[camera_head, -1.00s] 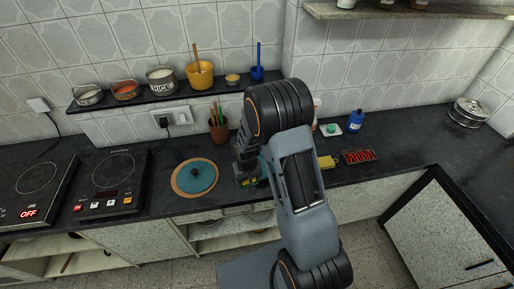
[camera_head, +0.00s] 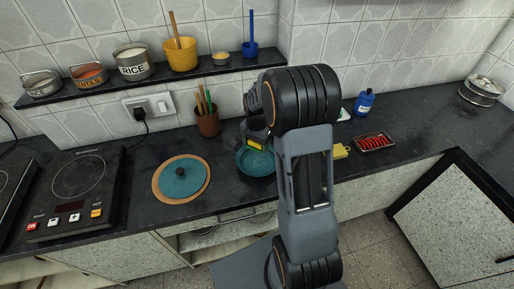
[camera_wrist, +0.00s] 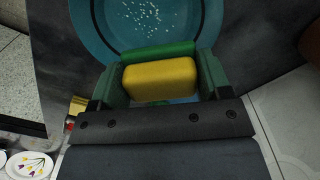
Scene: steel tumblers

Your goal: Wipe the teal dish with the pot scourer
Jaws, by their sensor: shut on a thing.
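The teal dish (camera_head: 254,166) is on the dark counter, left of my arm. In the wrist view the dish (camera_wrist: 95,32) fills the top, with white specks scattered on its inside. My gripper (camera_wrist: 160,82) is shut on the pot scourer (camera_wrist: 160,80), a yellow block with a green side (camera_wrist: 157,51). The scourer overlaps the near part of the dish in the wrist view. I cannot tell whether it touches the dish. In the head view my gripper (camera_head: 257,142) is at the back of the dish, partly hidden by my arm.
A teal lid (camera_head: 181,182) lies on a round wooden board left of the dish. A brown pot of utensils (camera_head: 207,122) stands behind. A yellow block (camera_head: 340,151) and a tray of red items (camera_head: 373,142) lie to the right. A shelf holds several containers above.

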